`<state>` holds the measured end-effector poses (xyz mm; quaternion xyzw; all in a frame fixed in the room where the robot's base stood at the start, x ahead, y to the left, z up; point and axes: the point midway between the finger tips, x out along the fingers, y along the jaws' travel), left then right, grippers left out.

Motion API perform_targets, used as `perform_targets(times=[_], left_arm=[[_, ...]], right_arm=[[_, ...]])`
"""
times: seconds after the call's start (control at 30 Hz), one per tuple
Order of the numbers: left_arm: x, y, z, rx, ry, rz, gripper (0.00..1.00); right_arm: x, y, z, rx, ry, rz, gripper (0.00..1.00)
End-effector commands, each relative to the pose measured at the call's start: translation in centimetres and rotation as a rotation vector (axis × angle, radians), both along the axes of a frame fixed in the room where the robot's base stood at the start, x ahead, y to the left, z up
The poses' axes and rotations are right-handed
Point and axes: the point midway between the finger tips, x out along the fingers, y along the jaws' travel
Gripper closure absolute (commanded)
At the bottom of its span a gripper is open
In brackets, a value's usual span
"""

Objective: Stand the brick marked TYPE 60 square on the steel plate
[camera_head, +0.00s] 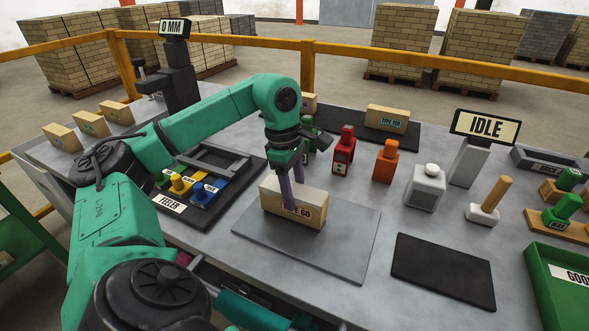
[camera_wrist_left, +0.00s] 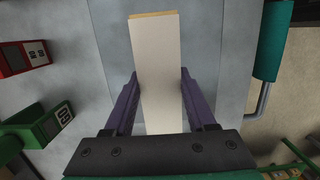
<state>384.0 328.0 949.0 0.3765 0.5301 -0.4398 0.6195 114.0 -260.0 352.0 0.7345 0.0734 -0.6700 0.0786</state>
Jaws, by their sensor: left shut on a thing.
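The brick marked TYPE 60 (camera_head: 307,206) is beige with a pale top, its label partly covered by a finger. It is upright on its long narrow side, at the back part of the grey steel plate (camera_head: 318,252). I cannot tell whether it touches the plate or hangs just above it. My left gripper (camera_head: 291,190) is shut on the brick from above, a purple finger on each long side. In the left wrist view the brick's pale top (camera_wrist_left: 157,65) runs between the fingers (camera_wrist_left: 160,95), turned slightly against the plate's edges. My right gripper is not in view.
A black mat (camera_head: 445,272) lies right of the plate. A red block (camera_head: 343,152), an orange block (camera_head: 386,163) and a white device (camera_head: 426,188) stand behind. A dark feeler tray (camera_head: 215,205) is left. An IDLE sign (camera_head: 486,128) and a green GOOD bin (camera_head: 565,285) are right.

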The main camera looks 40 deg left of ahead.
Motion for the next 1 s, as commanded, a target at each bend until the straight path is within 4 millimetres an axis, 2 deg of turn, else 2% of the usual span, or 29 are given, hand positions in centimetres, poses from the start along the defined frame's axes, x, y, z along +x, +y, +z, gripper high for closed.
perform_targets(times=[0.43,0.47,0.5,0.53,0.87,1.0], left_arm=[[0.0,0.0,-0.5,0.0,-0.001,0.0,0.93],[0.0,0.0,-0.5,-0.001,-0.001,0.0,0.32],[0.0,0.0,-0.5,0.0,-0.001,0.0,0.17],[0.0,0.0,-0.5,0.0,-0.001,0.0,0.09],[0.0,0.0,-0.4,0.001,0.001,0.0,0.09],[0.0,0.3,1.8,-0.002,-0.004,0.0,0.09]], right_arm=[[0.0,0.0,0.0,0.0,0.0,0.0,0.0],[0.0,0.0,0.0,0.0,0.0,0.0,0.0],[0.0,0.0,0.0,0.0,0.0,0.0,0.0],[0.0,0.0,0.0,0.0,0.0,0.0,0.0],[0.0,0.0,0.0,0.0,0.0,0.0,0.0],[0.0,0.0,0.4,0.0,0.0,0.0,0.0]])
